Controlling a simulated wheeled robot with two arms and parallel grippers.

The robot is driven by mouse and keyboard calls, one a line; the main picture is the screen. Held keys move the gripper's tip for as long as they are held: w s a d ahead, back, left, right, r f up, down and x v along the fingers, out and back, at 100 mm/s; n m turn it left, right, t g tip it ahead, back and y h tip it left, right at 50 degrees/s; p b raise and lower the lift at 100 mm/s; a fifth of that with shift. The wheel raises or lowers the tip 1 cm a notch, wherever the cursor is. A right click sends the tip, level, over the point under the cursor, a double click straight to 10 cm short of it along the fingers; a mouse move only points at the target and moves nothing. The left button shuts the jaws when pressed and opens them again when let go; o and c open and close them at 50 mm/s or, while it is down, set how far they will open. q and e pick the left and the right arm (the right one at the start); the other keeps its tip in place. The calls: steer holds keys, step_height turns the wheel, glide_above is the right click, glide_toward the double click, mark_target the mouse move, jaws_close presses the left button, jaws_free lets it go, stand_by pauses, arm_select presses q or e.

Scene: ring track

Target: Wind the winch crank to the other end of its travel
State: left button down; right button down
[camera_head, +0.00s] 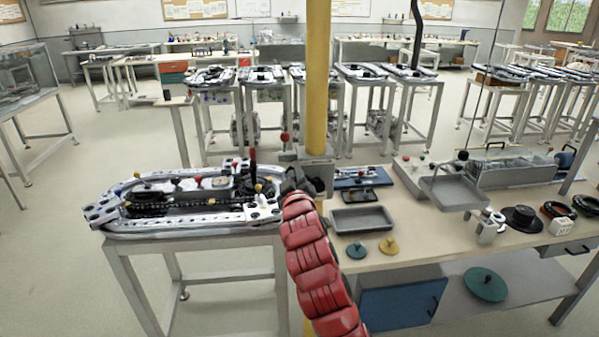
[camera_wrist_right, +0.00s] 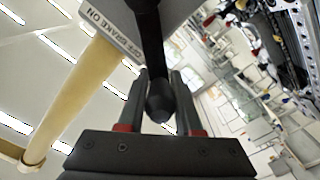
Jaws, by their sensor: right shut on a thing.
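My right arm's red-sleeved forearm reaches up from the bottom of the head view. Its dark right gripper (camera_head: 291,181) is at the grey box (camera_head: 319,178) on the yellow post, right of the ring track. In the right wrist view the two fingers of my right gripper (camera_wrist_right: 159,82) stand on either side of a black crank handle (camera_wrist_right: 160,104) with a rounded end, shut on it. A black arm (camera_wrist_right: 149,30) runs from the handle up across the grey labelled box (camera_wrist_right: 105,25). The lettering includes "BRAKE ON". In the head view my gripper largely hides the crank. My left gripper is in neither view.
The ring track (camera_head: 180,232) stands on a metal frame at left. The yellow post (camera_head: 318,80) rises beside it. Open floor lies at far left.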

step_height(320, 180, down, 9)
steer(key=a+n+p, duration=0.1)
steer(key=n, duration=1)
steer(key=shift+r+p, duration=0.2)
steer(key=shift+p, duration=0.2)
steer(key=c, duration=0.6)
jaws_free()
steer(key=shift+s+r, duration=0.1)
